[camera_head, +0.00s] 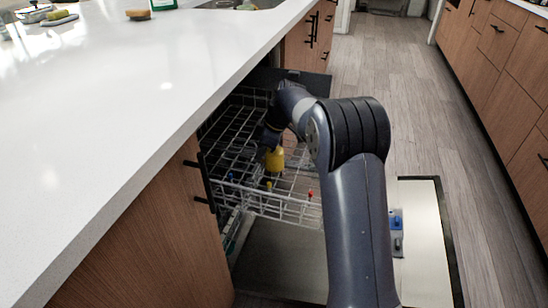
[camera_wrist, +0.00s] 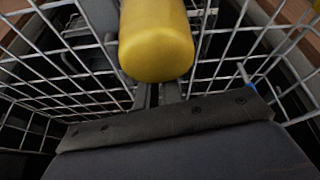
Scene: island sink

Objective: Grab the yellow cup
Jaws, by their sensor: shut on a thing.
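The yellow cup (camera_head: 274,160) is in the upper rack of the open dishwasher in the head view. In the wrist view the yellow cup (camera_wrist: 157,40) fills the top middle, its rounded end toward the camera. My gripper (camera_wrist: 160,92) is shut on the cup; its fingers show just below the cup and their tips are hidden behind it. In the head view my gripper (camera_head: 266,150) is at the cup, partly hidden by my own arm. I cannot tell whether the cup touches the rack.
The wire rack (camera_head: 262,207) surrounds the cup and gripper. The dishwasher door (camera_head: 422,240) is folded down. A white countertop (camera_head: 120,110) is close on the left, above wooden cabinets (camera_head: 150,235). Open wooden floor (camera_head: 385,100) lies to the right.

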